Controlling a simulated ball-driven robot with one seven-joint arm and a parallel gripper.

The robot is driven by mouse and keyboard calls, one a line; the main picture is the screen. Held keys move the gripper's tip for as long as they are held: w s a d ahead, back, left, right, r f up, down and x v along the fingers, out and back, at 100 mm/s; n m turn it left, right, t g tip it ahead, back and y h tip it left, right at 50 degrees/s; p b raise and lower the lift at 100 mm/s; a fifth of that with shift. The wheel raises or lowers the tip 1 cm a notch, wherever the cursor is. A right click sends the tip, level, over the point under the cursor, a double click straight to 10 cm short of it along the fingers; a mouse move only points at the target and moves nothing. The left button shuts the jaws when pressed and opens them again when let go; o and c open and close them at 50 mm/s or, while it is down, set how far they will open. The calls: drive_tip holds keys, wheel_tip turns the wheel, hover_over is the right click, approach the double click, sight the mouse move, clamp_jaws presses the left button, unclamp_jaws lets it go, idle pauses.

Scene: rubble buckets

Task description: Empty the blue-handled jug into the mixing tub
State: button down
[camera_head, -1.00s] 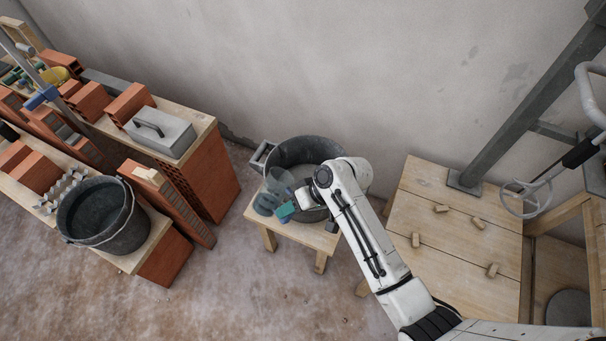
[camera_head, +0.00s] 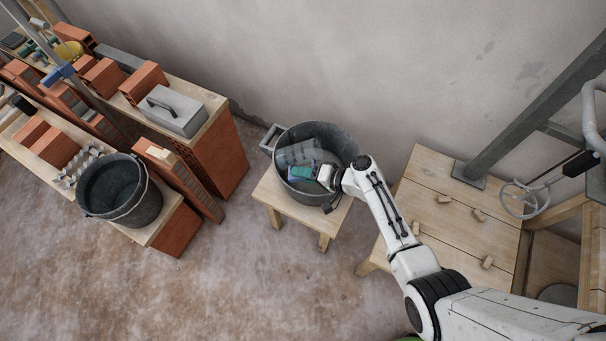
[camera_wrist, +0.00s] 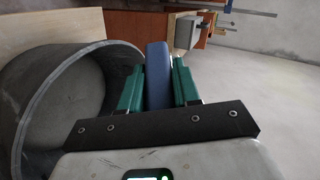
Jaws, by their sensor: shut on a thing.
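The mixing tub is the large dark grey tub (camera_head: 345,143) on a small wooden stool; its curved wall fills the left of the wrist view (camera_wrist: 88,92). The clear jug (camera_head: 296,152) is over the tub's mouth and looks tipped on its side. Its mouth and any contents cannot be made out. My gripper (camera_head: 302,173) has teal fingers and is at the jug's near side, over the tub's front part. In the wrist view my gripper (camera_wrist: 158,82) is shut on the blue handle (camera_wrist: 157,72), one finger on each side.
A wooden table (camera_head: 440,190) with small wood pieces stands at right. Open floor lies in front.

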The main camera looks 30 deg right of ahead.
drive_tip(key=shift+s+d+f+m+t+y+b, duration=0.15)
drive_tip(key=shift+f+m+t+y+b, duration=0.7)
drive_tip(key=shift+b, duration=2.7)
drive_tip(key=shift+s+d+f+m+t+y+b, duration=0.15)
drive_tip(key=shift+t+y+b, duration=0.3)
drive_tip(key=shift+b, duration=0.75)
drive_tip(key=shift+w+d+f+m+t+y+b, duration=0.15)
drive_tip(key=shift+t+y+b, duration=0.3)
drive_tip(key=shift+b, duration=0.75)
drive_tip(key=shift+s+d+m+t+y+b, duration=0.15)
drive_tip(key=shift+d+t+y+b, duration=0.3)
drive_tip(key=shift+b, duration=0.75)
drive_tip(key=shift+a+r+y+b, duration=0.15)
drive_tip(key=shift+y+b, duration=0.15)
drive_tip(key=shift+b, duration=0.2)
drive_tip(key=shift+r, duration=0.1)
